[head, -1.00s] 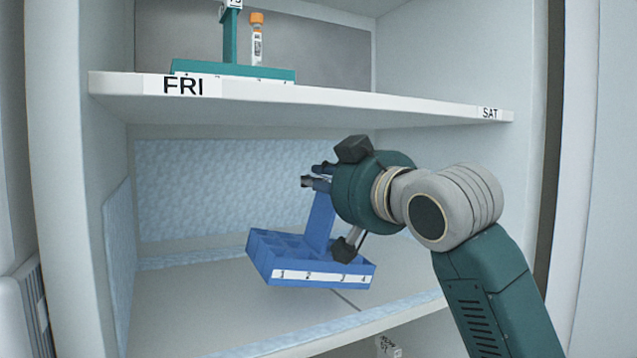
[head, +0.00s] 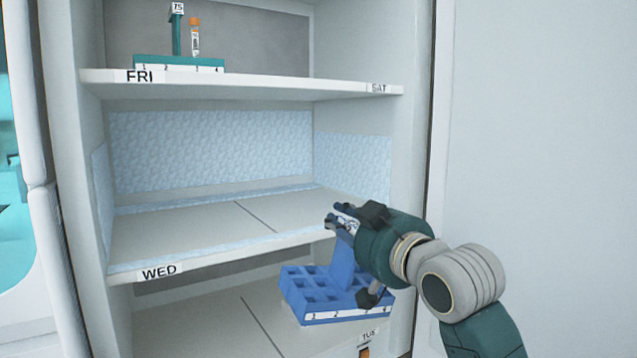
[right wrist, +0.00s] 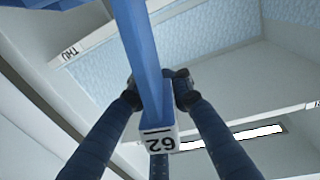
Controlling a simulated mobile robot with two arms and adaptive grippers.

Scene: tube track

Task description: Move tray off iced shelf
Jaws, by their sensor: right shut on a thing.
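The blue tray (head: 335,306) has several compartments, numbers on its front strip and an upright handle. The compartments I can see look empty. My right gripper (head: 342,222) is shut on the tray's handle. In the right wrist view the blue handle (right wrist: 143,60), with a label reading 62, passes between the fingers. The tray hangs slightly tilted in front of the cabinet, its body below the level of the iced shelf (head: 170,236). That shelf is bare, with frosted panels behind it and WED on its front edge. My left gripper is not in view.
The upper shelf (head: 250,87), marked FRI and SAT, holds a green rack (head: 180,64) with an orange-capped tube (head: 195,38). The cabinet's right side wall is close to my arm.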

